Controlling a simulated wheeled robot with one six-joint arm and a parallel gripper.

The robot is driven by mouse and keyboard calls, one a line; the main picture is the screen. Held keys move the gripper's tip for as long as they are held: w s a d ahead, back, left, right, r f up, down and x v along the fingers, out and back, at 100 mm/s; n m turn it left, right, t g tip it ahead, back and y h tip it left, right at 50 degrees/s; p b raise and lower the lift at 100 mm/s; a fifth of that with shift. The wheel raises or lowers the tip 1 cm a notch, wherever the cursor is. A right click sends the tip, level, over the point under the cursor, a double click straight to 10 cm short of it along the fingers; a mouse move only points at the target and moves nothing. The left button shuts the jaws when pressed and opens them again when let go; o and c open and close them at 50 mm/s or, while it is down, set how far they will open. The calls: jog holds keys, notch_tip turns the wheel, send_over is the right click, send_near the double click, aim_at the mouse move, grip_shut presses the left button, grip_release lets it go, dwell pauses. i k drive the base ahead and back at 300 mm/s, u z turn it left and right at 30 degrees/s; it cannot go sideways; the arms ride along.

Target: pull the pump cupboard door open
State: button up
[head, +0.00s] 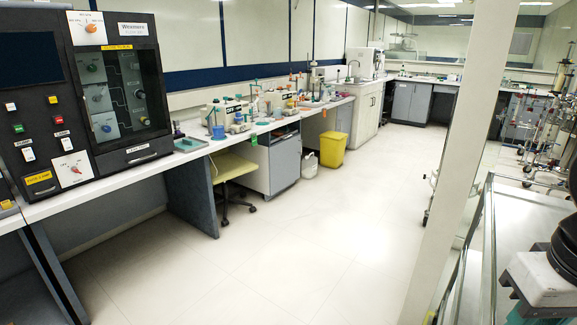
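A black equipment cabinet (60,135) stands on the white bench at the left. Its right part has a dark-framed glass door (132,95) that looks shut, with several round pump-like knobs visible behind it. A yellow label (116,47) sits along its top edge. Below the glass is a black panel with a small silver handle (138,148). No label that I can read names the pump cupboard, so I take this glass door to be its door. My gripper is not in view; white and black parts at the lower right look like my arm.
The long white bench (105,185) runs back with glassware and small devices. A yellow-green chair (230,168) and yellow bin (333,149) stand along it. The middle floor (290,240) is clear. A pale pillar (470,130) and glass-sided table (535,225) stand right.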

aim_at(284, 157)
jog(key=u, duration=0.5)
jog(key=k, duration=0.6)
jog(key=u, duration=0.6)
jog(key=i, duration=1.2)
jog(key=z, duration=0.2)
jog(key=i, duration=1.75)
jog(key=z, duration=0.95)
jog(key=i, duration=1.1)
jog(key=z, duration=0.25)
jog(key=i, duration=1.9)
jog(key=u, duration=0.3)
jog(key=i, duration=1.75)
jog(key=u, duration=0.1)
